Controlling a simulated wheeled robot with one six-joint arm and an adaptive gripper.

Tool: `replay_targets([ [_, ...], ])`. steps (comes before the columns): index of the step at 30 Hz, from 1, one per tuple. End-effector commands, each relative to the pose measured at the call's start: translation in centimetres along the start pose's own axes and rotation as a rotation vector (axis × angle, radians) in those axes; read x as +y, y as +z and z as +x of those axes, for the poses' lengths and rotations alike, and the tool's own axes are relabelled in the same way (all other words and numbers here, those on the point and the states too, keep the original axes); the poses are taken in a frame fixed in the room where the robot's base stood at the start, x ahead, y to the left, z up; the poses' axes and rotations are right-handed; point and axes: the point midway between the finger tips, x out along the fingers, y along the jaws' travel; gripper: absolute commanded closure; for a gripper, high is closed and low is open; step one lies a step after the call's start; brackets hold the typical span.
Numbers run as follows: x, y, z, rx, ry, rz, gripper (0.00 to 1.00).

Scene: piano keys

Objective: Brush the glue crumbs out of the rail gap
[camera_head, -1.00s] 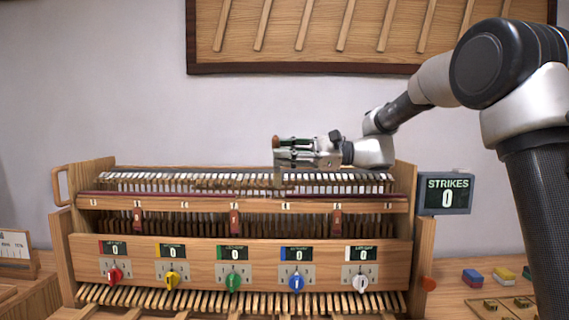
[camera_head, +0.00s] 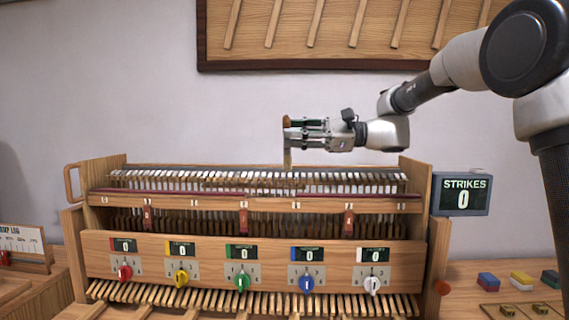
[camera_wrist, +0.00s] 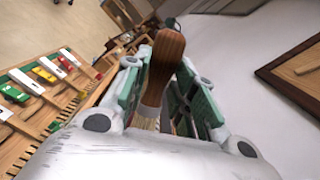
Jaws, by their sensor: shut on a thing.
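A brush with a brown wooden handle and pale bristles (camera_head: 288,158) hangs bristles down from my gripper (camera_head: 291,132), which is shut on it. In the wrist view, the brown handle (camera_wrist: 163,62) stands between the green-padded fingers. The bristle tip is over the back of the wooden piano action (camera_head: 100,262), at about the height of its upper edge; whether it touches anything I cannot tell. A long gap with rows of hammers (camera_head: 330,188) runs behind the dark red rail (camera_head: 330,197). Brownish bits show along that row left of the brush, but I cannot tell whether they are glue crumbs.
The frame's wooden side walls (camera_head: 417,180) rise at both ends, with a handle (camera_head: 70,182) at left. A STRIKES display (camera_head: 461,194) reading 0 stands at right. Coloured knobs line the front. Coloured blocks (camera_head: 488,280) lie at right.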

Motion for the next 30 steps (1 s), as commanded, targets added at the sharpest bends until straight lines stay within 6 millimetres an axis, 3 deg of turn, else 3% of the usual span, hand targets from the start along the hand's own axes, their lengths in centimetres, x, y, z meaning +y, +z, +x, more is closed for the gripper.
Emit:
replay_targets([
  [9, 0.5, -0.8, 0.0, 0.0, 0.0, 0.002, 0.96],
  [19, -0.1, 0.0, 0.0, 0.0, -0.001, 0.0, 0.96],
  [30, 0.5, -2.0, -0.1, 0.0, 0.0, 0.003, 0.96],
])
